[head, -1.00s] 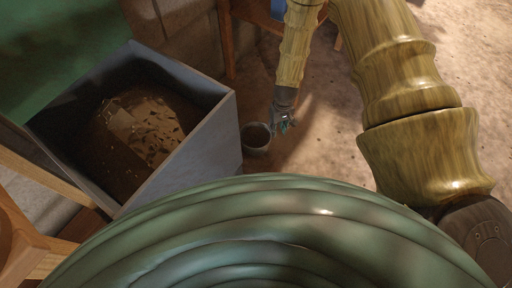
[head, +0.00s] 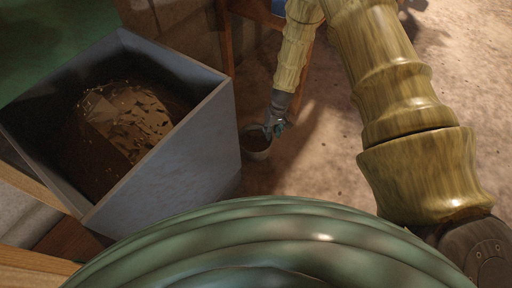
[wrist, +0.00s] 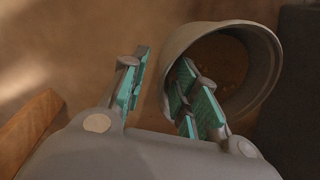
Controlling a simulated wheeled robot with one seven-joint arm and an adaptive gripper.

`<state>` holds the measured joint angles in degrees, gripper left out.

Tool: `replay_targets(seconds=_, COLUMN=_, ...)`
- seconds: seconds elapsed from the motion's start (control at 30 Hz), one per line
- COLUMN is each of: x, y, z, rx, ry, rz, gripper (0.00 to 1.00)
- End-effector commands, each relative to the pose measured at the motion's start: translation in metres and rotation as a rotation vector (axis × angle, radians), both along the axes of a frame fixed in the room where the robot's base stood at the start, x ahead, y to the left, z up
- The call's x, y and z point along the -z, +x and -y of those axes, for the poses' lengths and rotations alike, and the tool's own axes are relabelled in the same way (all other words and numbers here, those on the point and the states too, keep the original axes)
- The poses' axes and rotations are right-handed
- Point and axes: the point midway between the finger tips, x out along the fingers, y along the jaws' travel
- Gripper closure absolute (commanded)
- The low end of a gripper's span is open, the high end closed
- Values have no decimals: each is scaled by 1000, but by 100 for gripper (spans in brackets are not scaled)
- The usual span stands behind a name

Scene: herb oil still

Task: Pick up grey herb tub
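The grey herb tub (head: 257,152) is a small round tub, open at the top, on the floor just right of a big bin. In the wrist view the tub (wrist: 271,62) shows its rim and a dark brown inside. My gripper (head: 274,129) is over the tub's near right rim in the head view. In the wrist view my gripper (wrist: 163,60) is open. One finger is outside the tub wall and the other reaches over the mouth, so the wall lies between them. I cannot tell whether either finger touches it.
A large grey bin (head: 190,160) holding brown chopped matter (head: 125,120) stands close left of the tub. A wooden leg (head: 226,40) stands behind. A wooden piece (wrist: 28,130) is at the wrist view's left. The floor (head: 330,150) to the right is clear.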

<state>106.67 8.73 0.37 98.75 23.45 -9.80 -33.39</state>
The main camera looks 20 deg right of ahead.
Motion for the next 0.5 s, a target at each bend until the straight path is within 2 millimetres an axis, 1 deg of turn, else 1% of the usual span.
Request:
replay_targets(seconds=0.03, x=7, y=0, z=-1, rx=0, ry=0, rz=0, gripper=70)
replay_targets(seconds=0.27, x=15, y=0, z=-3, rx=1, ry=0, rz=0, gripper=70)
replay_targets(seconds=0.5, x=38, y=-2, z=-9, rx=0, ry=0, rz=0, gripper=70)
